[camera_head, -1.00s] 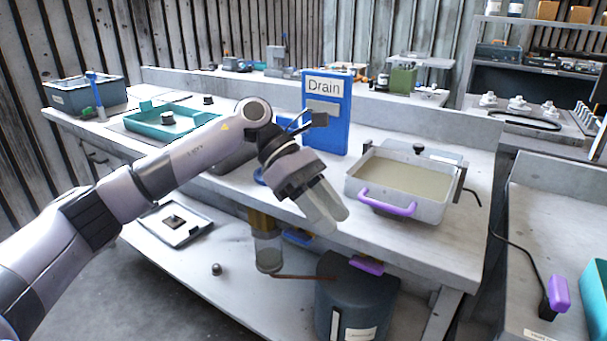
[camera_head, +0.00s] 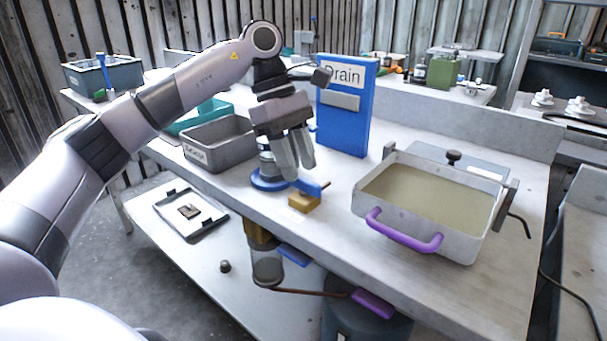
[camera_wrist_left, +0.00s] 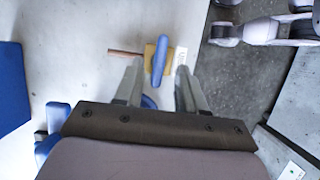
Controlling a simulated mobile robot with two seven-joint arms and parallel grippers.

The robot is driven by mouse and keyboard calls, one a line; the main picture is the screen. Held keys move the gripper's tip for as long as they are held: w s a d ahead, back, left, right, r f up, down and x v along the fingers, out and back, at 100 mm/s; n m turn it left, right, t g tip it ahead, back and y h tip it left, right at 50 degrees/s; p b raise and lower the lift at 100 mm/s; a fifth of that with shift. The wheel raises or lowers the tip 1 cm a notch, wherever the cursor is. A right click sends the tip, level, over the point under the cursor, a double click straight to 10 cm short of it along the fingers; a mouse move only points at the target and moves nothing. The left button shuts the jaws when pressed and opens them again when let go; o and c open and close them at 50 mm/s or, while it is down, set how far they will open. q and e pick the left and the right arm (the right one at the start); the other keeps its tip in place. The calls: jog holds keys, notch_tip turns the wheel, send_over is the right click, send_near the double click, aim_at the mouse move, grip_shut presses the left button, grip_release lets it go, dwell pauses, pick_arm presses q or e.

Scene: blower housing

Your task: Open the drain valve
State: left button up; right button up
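The drain valve is a brass body (camera_head: 304,203) with a blue lever (camera_head: 309,187), at the front edge of the bench. A tall blue panel labelled "Drain" (camera_head: 345,110) stands behind it. My left gripper (camera_head: 296,172) points down just above the valve, its fingers apart and empty. In the left wrist view the blue lever (camera_wrist_left: 160,60) lies lengthwise in the gap between the fingertips (camera_wrist_left: 158,70), with the brass body and a copper-coloured stub (camera_wrist_left: 125,53) beside it. I cannot tell whether the fingers touch the lever. My right gripper is not in view.
A blue round base (camera_head: 268,181) stands close left of the valve. A grey bin (camera_head: 218,147) is further left. A metal tank of murky liquid with a purple handle (camera_head: 402,236) is to the right. A glass jar (camera_head: 267,267) hangs below the bench edge.

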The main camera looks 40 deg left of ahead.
aim_at(305, 185)
pick_arm(q)
jog(key=shift+x, duration=1.35)
grip_shut()
